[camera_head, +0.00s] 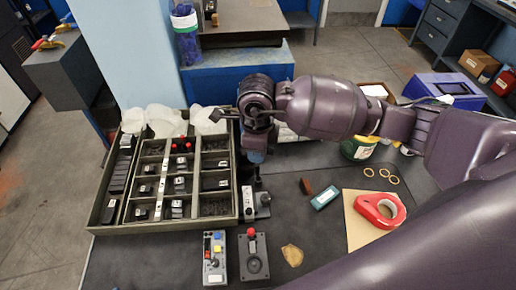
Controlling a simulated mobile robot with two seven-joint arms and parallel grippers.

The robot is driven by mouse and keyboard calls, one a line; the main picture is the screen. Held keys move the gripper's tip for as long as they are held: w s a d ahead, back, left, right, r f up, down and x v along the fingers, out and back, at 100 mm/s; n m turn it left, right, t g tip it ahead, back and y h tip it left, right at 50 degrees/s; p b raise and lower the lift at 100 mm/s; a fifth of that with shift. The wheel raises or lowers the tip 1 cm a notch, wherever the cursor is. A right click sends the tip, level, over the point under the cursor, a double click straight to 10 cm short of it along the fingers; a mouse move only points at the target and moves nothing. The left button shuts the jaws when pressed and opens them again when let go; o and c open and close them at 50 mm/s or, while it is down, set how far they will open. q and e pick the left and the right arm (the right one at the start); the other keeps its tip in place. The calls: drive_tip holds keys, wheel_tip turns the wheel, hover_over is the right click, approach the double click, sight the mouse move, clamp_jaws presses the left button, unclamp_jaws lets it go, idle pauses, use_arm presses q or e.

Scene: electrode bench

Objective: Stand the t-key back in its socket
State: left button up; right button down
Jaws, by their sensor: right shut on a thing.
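My right gripper (258,178) points down just right of the compartment tray, at the end of my purple arm coming in from the right. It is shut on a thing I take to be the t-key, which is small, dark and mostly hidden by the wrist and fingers. Below it stands a small grey and black block (256,203) with round fittings on top; I cannot tell whether the socket is in it or whether the held thing touches it. My left gripper is not in view.
The compartment tray (166,227) holds black parts. In front are a button box (214,260) and a joystick box (254,265). Bare mat surrounds the tan scrap (292,255).

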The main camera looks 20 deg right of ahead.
drive_tip(key=w+d+r+n, duration=0.1)
drive_tip(key=r+n, duration=0.3)
drive_tip(key=n, duration=0.8)
drive_tip(key=d+r+n+b, duration=0.1)
drive_tip(key=d+r+n, duration=0.2)
drive_tip(key=n, duration=0.9)
drive_tip(key=shift+w+r+n, duration=0.3)
drive_tip(key=shift+w+r, duration=0.1)
drive_tip(key=shift+r, duration=0.65)
